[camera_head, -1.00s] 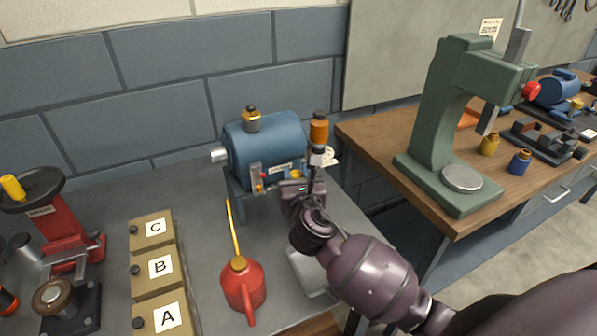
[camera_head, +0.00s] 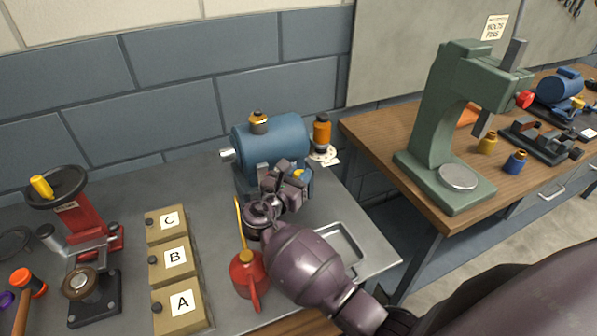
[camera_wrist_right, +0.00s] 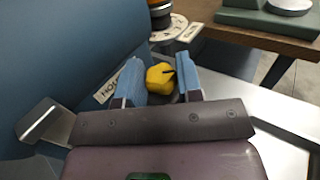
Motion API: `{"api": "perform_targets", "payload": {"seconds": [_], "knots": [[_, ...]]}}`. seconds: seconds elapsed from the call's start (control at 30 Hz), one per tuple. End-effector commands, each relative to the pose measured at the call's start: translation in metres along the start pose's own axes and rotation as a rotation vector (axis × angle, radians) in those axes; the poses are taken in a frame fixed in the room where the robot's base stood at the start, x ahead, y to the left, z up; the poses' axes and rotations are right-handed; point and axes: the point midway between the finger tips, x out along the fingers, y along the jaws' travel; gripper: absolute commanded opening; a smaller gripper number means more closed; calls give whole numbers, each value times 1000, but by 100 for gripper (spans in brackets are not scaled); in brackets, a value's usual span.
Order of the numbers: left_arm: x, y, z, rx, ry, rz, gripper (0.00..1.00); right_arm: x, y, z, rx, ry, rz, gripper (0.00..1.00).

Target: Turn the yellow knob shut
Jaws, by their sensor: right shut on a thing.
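The yellow knob (camera_wrist_right: 160,77) sits on the front of the blue cylindrical casing (camera_head: 272,138), low on its right side. In the head view only a small bit of the knob (camera_head: 299,174) shows past my gripper. My right gripper (camera_wrist_right: 161,84) is shut on the knob, with one blue fingertip pad on each side of it. A dark pointer mark shows on the knob's top right. In the head view my right gripper (camera_head: 300,177) covers much of the casing's lower front. My left gripper is not in view.
A red oil can (camera_head: 248,277) stands close left of my right arm. A metal tray (camera_head: 342,240) lies to the right. Boxes A, B and C (camera_head: 180,303) stand left, beside a red press (camera_head: 82,222).

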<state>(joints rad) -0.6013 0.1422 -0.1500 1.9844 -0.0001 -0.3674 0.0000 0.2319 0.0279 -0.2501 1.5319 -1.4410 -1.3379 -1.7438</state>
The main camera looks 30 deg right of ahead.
Motion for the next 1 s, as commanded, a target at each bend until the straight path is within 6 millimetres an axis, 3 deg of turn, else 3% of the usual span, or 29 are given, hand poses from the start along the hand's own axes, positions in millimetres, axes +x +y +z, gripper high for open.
{"api": "perform_targets", "payload": {"seconds": [0.7,0.73,0.87,1.0], "knots": [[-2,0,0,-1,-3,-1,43,0,0,-1,-1,2,-77,10],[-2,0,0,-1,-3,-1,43,0,0,-1,-1,2,-77,36],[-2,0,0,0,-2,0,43,0,0,-1,-1,1,-76,56],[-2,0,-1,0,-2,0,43,0,1,0,0,1,-75,59]]}}
